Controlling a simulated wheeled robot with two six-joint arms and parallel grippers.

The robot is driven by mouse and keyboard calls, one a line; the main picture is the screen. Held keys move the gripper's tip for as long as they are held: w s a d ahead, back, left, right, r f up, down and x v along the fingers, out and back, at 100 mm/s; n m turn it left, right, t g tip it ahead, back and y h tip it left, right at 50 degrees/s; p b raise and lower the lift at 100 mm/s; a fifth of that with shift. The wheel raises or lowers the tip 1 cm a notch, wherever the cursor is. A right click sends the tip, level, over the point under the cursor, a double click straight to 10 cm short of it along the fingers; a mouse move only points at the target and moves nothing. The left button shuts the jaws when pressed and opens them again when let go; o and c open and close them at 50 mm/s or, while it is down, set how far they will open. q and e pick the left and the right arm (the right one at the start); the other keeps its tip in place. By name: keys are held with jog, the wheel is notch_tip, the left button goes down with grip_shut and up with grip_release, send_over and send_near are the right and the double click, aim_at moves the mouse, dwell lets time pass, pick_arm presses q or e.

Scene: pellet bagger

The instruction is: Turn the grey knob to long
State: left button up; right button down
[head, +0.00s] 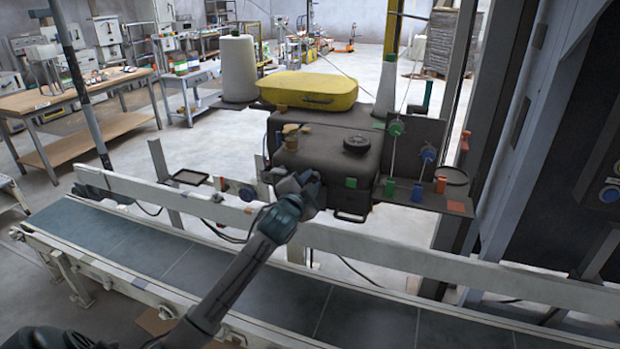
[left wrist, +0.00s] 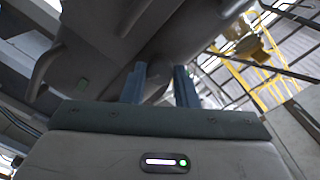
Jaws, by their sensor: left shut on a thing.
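The dark grey bagging machine (head: 325,158) stands behind the conveyor, and its body fills the upper part of the left wrist view (left wrist: 100,35). My left gripper (head: 291,184) is at the left part of the machine's front face. Its two fingers (left wrist: 160,86) stand a little apart against the machine in the left wrist view. It is shut on the grey knob, which the fingers and gripper body almost wholly hide. I cannot read the knob's setting or any "long" mark. My right gripper is not in view.
A round black knob (head: 357,145) and a tan knob (head: 291,130) sit on the machine, with a yellow lid (head: 310,91) above. A green button (head: 351,183) and a handle (head: 350,216) are right of my gripper.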

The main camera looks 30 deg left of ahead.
pick_arm(q)
jog(key=shift+m, duration=0.5)
jog(key=o, duration=1)
jog(key=shift+s+d+f, duration=0.1)
jog(key=shift+s, duration=0.25)
jog(key=shift+b+v, duration=2.05)
jog(key=shift+v, duration=3)
